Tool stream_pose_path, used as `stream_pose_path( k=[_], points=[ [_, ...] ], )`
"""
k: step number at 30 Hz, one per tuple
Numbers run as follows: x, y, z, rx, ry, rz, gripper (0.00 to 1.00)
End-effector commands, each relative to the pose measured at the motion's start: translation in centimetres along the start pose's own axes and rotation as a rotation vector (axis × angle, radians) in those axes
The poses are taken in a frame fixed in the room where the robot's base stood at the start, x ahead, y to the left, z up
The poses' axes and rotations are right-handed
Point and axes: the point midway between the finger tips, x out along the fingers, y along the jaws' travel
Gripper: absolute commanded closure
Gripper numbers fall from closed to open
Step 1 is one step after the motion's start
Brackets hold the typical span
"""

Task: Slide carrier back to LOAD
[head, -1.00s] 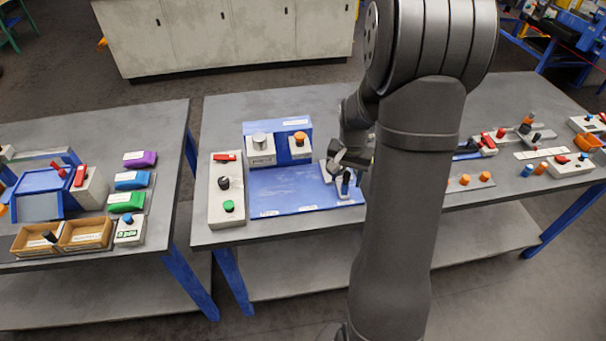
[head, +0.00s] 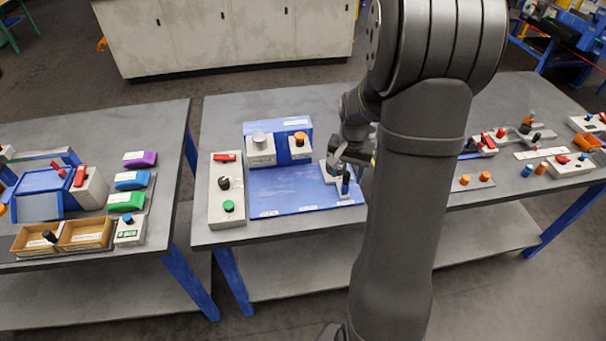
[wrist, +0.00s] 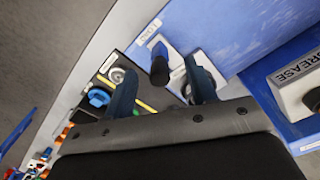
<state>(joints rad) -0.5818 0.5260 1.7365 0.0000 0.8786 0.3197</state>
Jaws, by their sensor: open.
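The carrier (head: 341,191) is a small pale grey piece at the right end of the blue board (head: 285,190). Its upright dark handle (wrist: 160,69) shows in the wrist view between the two fingers. My gripper (head: 340,160) is over the carrier in the head view, its fingers pointing down. In the wrist view my gripper (wrist: 160,78) is open, with one finger on each side of the handle. I cannot tell whether either finger touches it. A small label (wrist: 149,30) lies on the board beside the carrier, its text hard to read.
A box marked GREASE (wrist: 300,85) stands close on the right in the wrist view. A grey panel (head: 227,195) with a green button is left of the board. Orange knobs (head: 475,178) are to the right. The board's middle is clear.

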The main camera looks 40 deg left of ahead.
Motion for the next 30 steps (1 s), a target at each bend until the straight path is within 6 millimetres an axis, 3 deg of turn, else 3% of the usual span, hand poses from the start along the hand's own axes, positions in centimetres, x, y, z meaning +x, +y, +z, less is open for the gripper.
stream_pose_path(
  k=[30],
  points=[
    [-3.7, 0.0, 0.0, 0.0, 0.001, 0.0, 0.49]
  ],
)
